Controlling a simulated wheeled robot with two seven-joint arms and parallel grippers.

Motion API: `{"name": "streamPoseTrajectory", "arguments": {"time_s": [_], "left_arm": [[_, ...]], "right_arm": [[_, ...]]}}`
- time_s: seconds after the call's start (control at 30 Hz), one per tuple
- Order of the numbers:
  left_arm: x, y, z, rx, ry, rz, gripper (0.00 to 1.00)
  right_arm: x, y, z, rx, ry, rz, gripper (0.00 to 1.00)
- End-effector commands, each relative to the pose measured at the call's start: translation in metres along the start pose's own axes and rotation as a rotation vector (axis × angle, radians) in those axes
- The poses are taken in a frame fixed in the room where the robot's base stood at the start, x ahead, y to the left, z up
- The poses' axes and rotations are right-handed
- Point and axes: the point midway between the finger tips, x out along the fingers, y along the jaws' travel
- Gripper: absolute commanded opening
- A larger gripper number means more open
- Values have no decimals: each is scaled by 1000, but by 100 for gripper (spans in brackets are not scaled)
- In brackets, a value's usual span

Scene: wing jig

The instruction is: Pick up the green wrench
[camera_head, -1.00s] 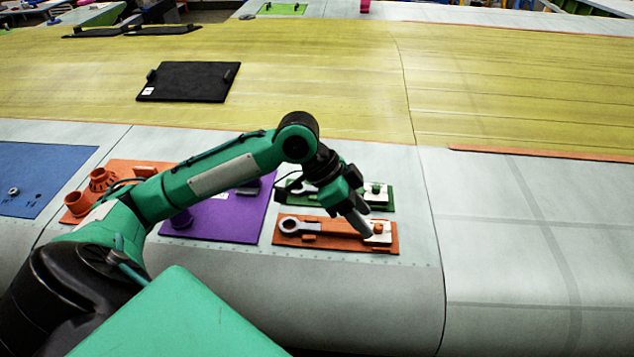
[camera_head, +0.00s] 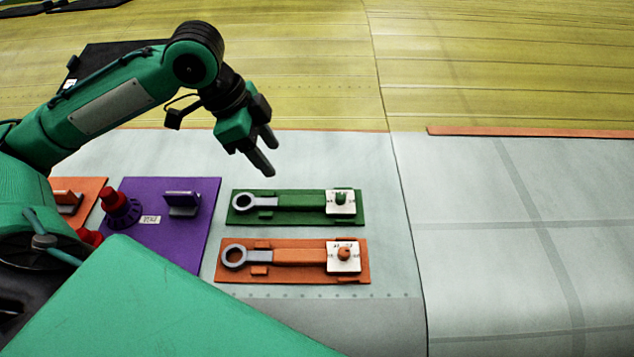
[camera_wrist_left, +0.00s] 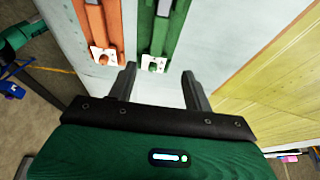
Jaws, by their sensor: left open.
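The green wrench (camera_head: 290,201) lies on a green holder board (camera_head: 297,218) on the grey wing surface in the head view. Its grey ring end points left and a white plate with a green knob (camera_head: 341,197) is at its right end. My left gripper (camera_head: 268,162) is open and empty, above and behind the wrench, apart from it. In the left wrist view the green wrench (camera_wrist_left: 158,35) shows at the top, its knob end nearest the open fingers (camera_wrist_left: 160,85). My right gripper is not in view.
An orange wrench (camera_head: 290,256) lies on an orange board just in front of the green one. A purple board (camera_head: 200,245) with a red knob (camera_head: 113,197) is to the left. Bare grey wing surface (camera_head: 480,270) is free to the right.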

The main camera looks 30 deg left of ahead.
Motion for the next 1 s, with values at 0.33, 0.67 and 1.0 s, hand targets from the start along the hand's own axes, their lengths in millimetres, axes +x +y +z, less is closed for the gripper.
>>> {"name": "streamPoseTrajectory", "arguments": {"time_s": [0.33,0.67,1.0], "left_arm": [[60,2,0,-1,-1,7,51],[90,1,0,-1,0,4,51],[134,2,0,-1,1,3,51]], "right_arm": [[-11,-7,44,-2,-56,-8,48],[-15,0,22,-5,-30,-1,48],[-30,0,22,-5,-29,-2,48]]}}
